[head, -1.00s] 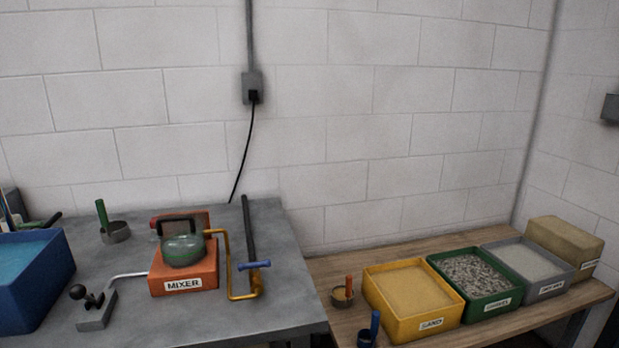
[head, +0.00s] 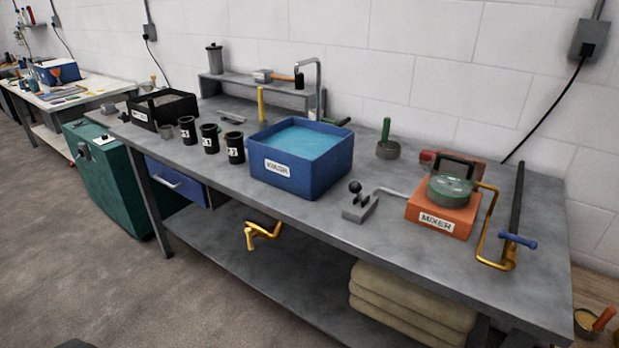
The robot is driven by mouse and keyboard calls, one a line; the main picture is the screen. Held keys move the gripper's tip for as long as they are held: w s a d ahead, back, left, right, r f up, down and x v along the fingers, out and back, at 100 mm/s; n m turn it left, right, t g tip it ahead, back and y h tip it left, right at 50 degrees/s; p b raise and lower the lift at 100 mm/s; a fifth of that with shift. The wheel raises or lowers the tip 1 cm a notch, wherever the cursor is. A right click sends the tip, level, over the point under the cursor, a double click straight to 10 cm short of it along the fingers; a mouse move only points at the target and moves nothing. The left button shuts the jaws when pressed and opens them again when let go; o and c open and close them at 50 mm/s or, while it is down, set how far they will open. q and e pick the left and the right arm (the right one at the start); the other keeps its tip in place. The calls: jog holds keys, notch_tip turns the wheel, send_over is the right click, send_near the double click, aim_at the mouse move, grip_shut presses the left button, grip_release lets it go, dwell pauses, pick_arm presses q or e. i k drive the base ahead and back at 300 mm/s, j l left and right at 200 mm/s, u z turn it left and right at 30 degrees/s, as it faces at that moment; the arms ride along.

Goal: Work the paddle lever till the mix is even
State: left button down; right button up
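The orange mixer (head: 437,221) sits on the grey bench toward its right end, with a MIXER label on its front. A rounded greenish clear bowl (head: 450,188) with a black handle sits on top; its contents are too small to judge. A lever with a black ball knob (head: 355,187) stands on a small grey block (head: 360,208) left of the mixer. A bent metal rod (head: 400,193) runs between block and mixer. A brass-coloured bent bar (head: 485,235) stands at the mixer's right. Neither of my grippers is in view.
Black cups (head: 210,138) and a black bin (head: 162,110) stand left. Bench in front of the lever is clear.

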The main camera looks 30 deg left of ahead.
aim_at(355, 187)
jog(key=u, duration=0.8)
